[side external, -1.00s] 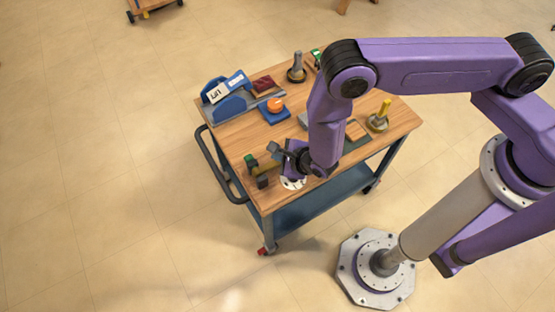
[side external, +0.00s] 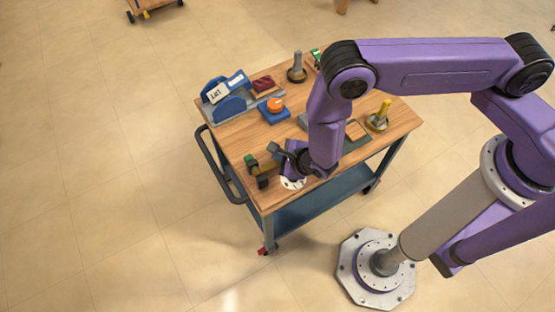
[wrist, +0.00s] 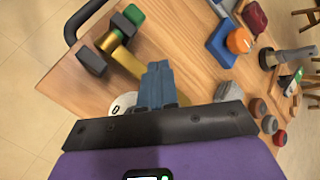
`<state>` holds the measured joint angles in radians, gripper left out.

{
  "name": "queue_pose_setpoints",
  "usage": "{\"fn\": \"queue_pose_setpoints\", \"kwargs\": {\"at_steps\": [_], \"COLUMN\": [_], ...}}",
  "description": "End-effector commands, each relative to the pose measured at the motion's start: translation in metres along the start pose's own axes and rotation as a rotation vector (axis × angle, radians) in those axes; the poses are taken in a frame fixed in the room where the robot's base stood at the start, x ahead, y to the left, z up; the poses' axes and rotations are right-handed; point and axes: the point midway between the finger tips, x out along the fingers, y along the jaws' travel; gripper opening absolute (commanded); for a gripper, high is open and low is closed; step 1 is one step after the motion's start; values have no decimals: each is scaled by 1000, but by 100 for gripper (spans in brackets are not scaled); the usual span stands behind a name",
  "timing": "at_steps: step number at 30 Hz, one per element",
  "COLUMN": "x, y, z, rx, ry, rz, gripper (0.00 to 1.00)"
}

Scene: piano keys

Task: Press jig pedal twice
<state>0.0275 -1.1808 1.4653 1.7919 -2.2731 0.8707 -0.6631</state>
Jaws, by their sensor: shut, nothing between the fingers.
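No part is marked as a jig pedal, so I cannot tell for certain which one it is. A brass-coloured bar (wrist: 118,52) with a green end (wrist: 133,14) and a black block (wrist: 89,60) lies by the front left of the wooden bench top. Contact with the bar cannot be told. A white disc (wrist: 123,102) is partly hidden beside my gripper.
An orange button (side external: 275,104) on a blue base stands farther back. Behind it are a blue holder labelled LIFT (side external: 226,102) and a red pad (side external: 263,84). A grey post (side external: 297,66) and a yellow post (side external: 380,118) stand upright.

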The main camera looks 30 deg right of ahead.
Motion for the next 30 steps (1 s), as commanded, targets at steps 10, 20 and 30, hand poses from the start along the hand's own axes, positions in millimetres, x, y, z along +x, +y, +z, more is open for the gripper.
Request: {"fn": "queue_pose_setpoints", "kwargs": {"at_steps": [10, 20, 30], "x": [5, 6, 8], "y": [3, 4, 6], "z": [-3, -4, -6], "rx": [1, 0, 0], "ry": [-1, 0, 0], "rz": [0, 0, 0], "gripper": [0, 0, 0]}}
